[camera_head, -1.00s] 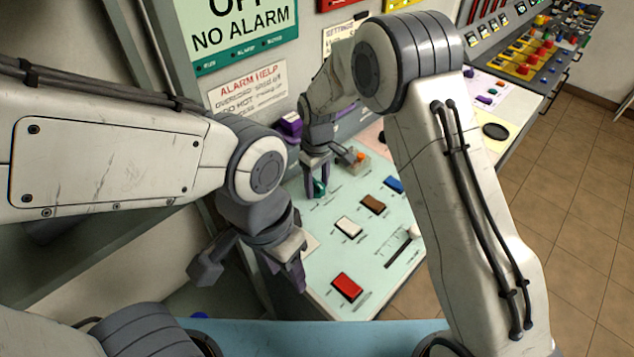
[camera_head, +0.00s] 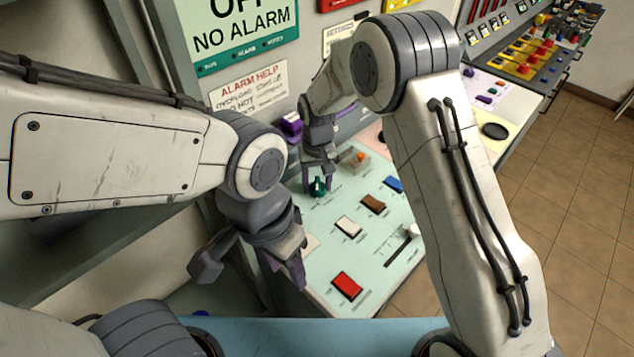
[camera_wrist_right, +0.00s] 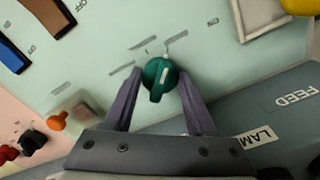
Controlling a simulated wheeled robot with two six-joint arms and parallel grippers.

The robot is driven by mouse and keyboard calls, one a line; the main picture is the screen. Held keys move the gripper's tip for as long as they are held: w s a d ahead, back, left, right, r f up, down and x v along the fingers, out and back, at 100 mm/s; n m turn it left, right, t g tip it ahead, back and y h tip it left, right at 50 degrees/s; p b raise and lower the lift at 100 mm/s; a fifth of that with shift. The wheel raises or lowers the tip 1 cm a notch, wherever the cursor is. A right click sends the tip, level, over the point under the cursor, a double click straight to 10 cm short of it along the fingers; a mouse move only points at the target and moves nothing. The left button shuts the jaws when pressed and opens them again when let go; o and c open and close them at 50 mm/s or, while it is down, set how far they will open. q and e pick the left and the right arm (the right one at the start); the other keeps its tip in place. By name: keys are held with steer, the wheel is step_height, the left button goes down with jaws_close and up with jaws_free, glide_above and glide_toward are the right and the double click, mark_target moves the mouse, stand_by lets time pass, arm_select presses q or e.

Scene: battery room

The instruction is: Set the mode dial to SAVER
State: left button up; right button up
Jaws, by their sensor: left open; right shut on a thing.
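The mode dial is a round green knob (camera_wrist_right: 157,80) on the pale green panel (camera_head: 330,275). In the head view the dial (camera_head: 317,187) sits near the panel's far left corner. My right gripper (camera_head: 318,185) is over it, and the wrist view (camera_wrist_right: 159,74) shows its two fingers shut on the dial's sides. A white line on the knob points up in the wrist view, toward several small marks printed around it. Their words are too small to read. My left gripper (camera_head: 252,277) is open and empty, left of the panel's near end.
A white rocker (camera_head: 348,227), brown rocker (camera_head: 373,205), blue rocker (camera_head: 394,184) and red rocker (camera_head: 347,286) are on the panel. A slider (camera_head: 404,246) is at right. An orange button (camera_head: 361,156) and purple part (camera_head: 291,124) are near my right gripper. The floor is clear at right.

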mark_target(316, 184)
steer(key=shift+w+r, duration=0.1)
steer(key=shift+w, duration=0.05)
steer(key=o, duration=1.4)
step_height(316, 184, up, 10)
steer(key=shift+f+b, duration=0.15)
steer(key=shift+b, duration=0.65)
steer(key=shift+r, duration=0.35)
steer(key=s+r+n, duration=0.1)
steer(key=s+r, duration=0.2)
steer(key=s, duration=0.5)
steer(key=s+r+n, duration=0.2)
steer(key=s, duration=0.6)
steer(key=s+d, duration=0.1)
steer(key=s, duration=0.3)
steer(key=s+d+f+n, duration=0.1)
steer(key=s+d, duration=0.1)
steer(key=s, duration=0.3)
steer(key=s+d+n+y, duration=0.1)
steer(key=s+d, duration=0.1)
steer(key=s, duration=0.3)
steer(key=shift+s+f, duration=0.15)
steer(key=shift+s, duration=0.05)
